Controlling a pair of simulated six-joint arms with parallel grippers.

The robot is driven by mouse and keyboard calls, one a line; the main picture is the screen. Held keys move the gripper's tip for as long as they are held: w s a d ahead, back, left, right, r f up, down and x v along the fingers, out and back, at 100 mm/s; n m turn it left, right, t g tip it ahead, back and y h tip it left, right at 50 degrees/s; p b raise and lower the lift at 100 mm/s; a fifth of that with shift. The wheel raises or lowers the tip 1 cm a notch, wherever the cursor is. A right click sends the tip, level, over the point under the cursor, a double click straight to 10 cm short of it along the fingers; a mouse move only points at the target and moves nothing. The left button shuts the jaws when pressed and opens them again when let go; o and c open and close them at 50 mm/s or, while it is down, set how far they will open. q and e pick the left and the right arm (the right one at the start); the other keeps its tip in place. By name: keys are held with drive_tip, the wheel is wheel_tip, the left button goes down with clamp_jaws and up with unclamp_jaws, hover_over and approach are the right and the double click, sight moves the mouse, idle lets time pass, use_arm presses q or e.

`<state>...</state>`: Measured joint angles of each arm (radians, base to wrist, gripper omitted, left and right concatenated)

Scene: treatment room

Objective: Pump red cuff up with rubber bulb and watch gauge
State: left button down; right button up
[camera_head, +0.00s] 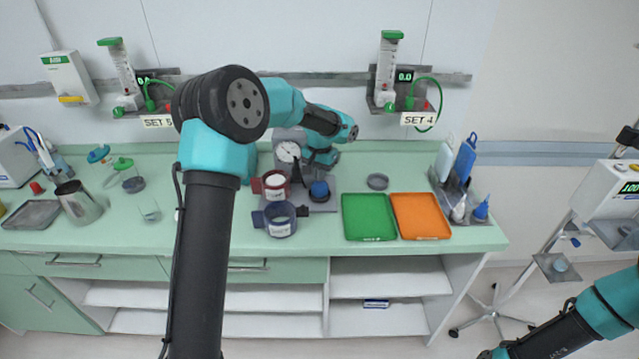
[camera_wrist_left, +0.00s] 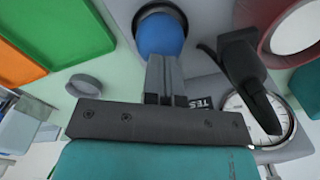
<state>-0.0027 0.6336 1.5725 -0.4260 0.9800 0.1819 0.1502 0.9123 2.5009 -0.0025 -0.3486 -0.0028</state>
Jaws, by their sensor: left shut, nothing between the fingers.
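The red cuff (camera_head: 270,185) stands on the counter, left of a grey test stand, and part of it shows at the upper right of the left wrist view (camera_wrist_left: 290,27). The round white gauge (camera_head: 288,151) is on the stand; the wrist view (camera_wrist_left: 252,114) shows it partly covered by a black lever-like part (camera_wrist_left: 243,68). My right gripper is out of view.
A blue cuff (camera_head: 281,219) lies in front of the red one. Bottles (camera_head: 465,158) stand at the right end. A steel jug (camera_head: 77,202) is at the left.

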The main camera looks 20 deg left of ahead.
use_arm(q)
drive_tip(key=shift+f, duration=0.15)
drive_tip(key=shift+f, duration=1)
drive_tip(key=shift+r, duration=1.15)
drive_tip(key=shift+r, duration=0.1)
idle(0.6)
drive_tip(key=shift+r, duration=2.95)
